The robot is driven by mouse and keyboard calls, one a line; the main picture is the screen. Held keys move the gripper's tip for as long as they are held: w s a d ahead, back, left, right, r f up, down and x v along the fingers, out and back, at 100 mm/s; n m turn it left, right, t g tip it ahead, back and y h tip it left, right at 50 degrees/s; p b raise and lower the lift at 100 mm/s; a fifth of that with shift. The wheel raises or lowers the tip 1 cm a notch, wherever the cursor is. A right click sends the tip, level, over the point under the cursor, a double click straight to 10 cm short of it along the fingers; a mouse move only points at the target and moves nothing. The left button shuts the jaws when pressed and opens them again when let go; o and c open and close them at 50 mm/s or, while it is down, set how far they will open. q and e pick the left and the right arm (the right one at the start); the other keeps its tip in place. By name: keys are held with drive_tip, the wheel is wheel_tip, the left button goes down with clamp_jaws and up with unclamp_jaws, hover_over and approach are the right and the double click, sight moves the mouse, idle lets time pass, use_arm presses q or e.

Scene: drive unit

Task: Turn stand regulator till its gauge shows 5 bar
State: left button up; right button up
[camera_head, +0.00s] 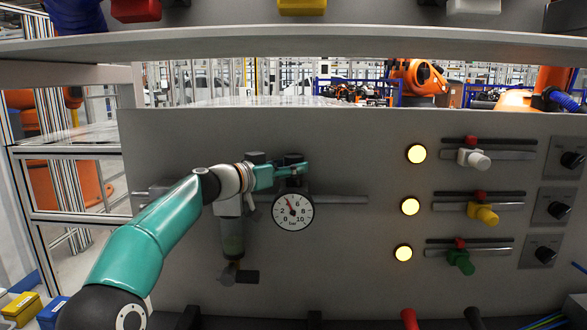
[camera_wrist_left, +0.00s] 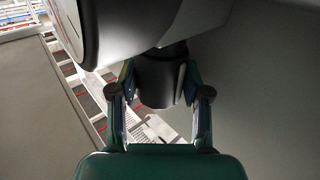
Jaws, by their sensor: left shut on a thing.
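The stand regulator's dark knob (camera_head: 293,158) sits above the round white gauge (camera_head: 293,211) on the grey panel. The gauge's red needle points up and left, close to the 4 mark. My left gripper (camera_head: 292,169) reaches in from the left at the knob. In the left wrist view, its two fingers (camera_wrist_left: 160,97) stand on either side of the dark knob (camera_wrist_left: 158,85), shut on it. Part of the gauge (camera_wrist_left: 66,25) shows large at the upper left there. My right gripper is not in view.
A filter bowl (camera_head: 232,238) hangs left of the gauge, behind my left arm. On the right are lit lamps (camera_head: 416,154), white (camera_head: 474,159), yellow (camera_head: 483,214) and green (camera_head: 461,261) handles, and black knobs (camera_head: 545,254). A shelf (camera_head: 300,42) crosses above the panel.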

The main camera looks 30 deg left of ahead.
use_arm(q)
drive_tip(key=shift+a+r, duration=0.1)
drive_tip(key=shift+r, duration=0.05)
drive_tip(key=o, duration=1.2)
drive_tip(key=shift+c, duration=0.2)
drive_tip(key=shift+s, duration=0.1)
drive_tip(key=v, duration=0.7)
drive_tip(key=shift+s, duration=0.4)
drive_tip(key=shift+a, duration=0.1)
